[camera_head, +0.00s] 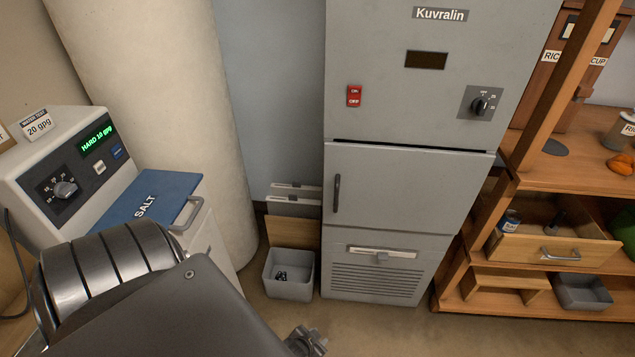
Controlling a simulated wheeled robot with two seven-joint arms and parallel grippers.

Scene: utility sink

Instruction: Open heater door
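The heater is a tall grey cabinet (392,90) labelled Kuvralin in the middle of the head view. Its door (420,190) is the middle panel, with a dark vertical handle (337,193) on its left side. My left arm comes in from the lower left. A small dark metal part (305,342) at the bottom edge may belong to my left gripper; its fingers cannot be made out. It is below and apart from the door. My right gripper is not in view.
A grey bin (289,275) stands on the floor left of the heater. A softener with a blue salt lid (150,205) is at the left, beside a thick pale column (165,80). Wooden shelving (560,175) with a pulled-out drawer (550,247) is at the right.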

